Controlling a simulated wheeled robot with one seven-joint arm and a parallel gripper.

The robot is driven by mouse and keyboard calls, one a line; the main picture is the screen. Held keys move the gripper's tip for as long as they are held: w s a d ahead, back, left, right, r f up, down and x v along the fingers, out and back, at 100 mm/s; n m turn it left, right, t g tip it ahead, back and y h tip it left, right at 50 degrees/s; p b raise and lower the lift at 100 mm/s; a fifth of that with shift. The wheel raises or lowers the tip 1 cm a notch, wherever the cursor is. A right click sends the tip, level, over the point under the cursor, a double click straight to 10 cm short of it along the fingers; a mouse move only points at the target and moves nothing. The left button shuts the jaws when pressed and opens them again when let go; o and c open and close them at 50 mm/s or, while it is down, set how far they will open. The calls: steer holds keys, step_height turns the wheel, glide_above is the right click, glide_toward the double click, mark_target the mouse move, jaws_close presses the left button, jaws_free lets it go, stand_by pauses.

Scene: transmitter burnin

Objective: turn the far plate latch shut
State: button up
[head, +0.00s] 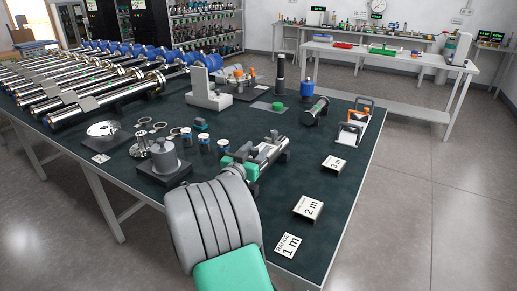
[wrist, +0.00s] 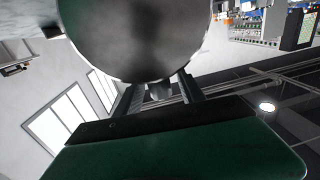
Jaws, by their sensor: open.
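My gripper (wrist: 160,90) shows in the wrist view with its two dark fingers apart. A large grey round disc (wrist: 135,35) fills the top middle of that view, close to the camera. A small grey stub (wrist: 158,91) shows between the fingers; I cannot tell whether they touch it. I cannot clearly identify the far plate latch in either view.
The dark table (head: 235,125) carries a grey block (head: 207,97), a round grey weight (head: 165,158), small jars, and a black upright cylinder (head: 280,78). Several long silver tubes (head: 105,102) lie at the left.

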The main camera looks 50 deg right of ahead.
steer(key=shift+w+d, duration=0.25)
steer(key=shift+d, duration=1)
jaws_close()
